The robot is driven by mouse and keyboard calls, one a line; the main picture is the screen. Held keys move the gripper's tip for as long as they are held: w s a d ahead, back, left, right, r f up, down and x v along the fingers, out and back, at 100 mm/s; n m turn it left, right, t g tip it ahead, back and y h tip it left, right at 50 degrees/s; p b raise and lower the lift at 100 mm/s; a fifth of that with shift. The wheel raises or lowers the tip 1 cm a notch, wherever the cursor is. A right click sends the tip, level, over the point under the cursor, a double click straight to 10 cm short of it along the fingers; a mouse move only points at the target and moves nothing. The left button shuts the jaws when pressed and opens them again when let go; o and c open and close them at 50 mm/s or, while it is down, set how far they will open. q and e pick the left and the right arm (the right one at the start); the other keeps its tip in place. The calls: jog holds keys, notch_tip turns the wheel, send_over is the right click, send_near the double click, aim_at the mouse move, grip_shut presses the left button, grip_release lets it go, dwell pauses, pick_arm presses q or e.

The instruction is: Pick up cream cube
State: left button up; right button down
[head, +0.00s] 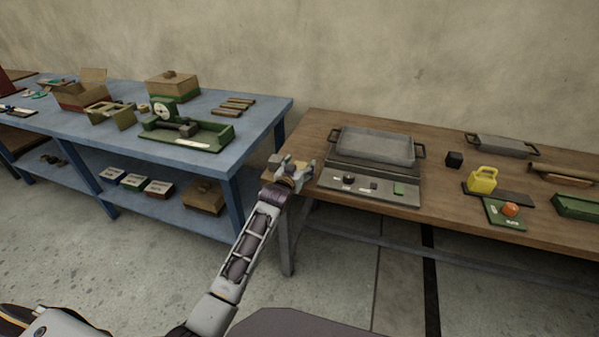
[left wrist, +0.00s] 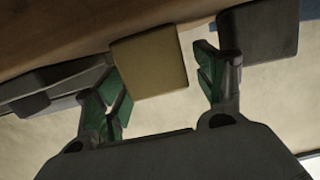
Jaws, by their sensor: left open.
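The cream cube (left wrist: 148,62) shows in the left wrist view as a plain tan block at the edge of a brown wooden surface. My left gripper (left wrist: 160,82) is open, with one green-padded finger on each side of the cube. A gap shows between the right finger and the cube; the left finger is close to it, and I cannot tell whether they touch. In the head view my left gripper (head: 287,170) is at the left end of the wooden table (head: 446,233). The cube is hard to make out there. My right gripper is not in view.
A grey tray (head: 375,147) on a hotplate-like unit stands just right of my left gripper. A black cube (head: 454,160), a yellow jug-like piece (head: 482,180) and an orange object (head: 510,209) are farther right. A blue table (head: 251,118) with several items stands left.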

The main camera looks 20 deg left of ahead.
aim_at(299, 165)
pick_arm(q)
jog(key=shift+c, duration=0.3)
jog(key=c, duration=1.1)
jog(key=shift+r, duration=0.15)
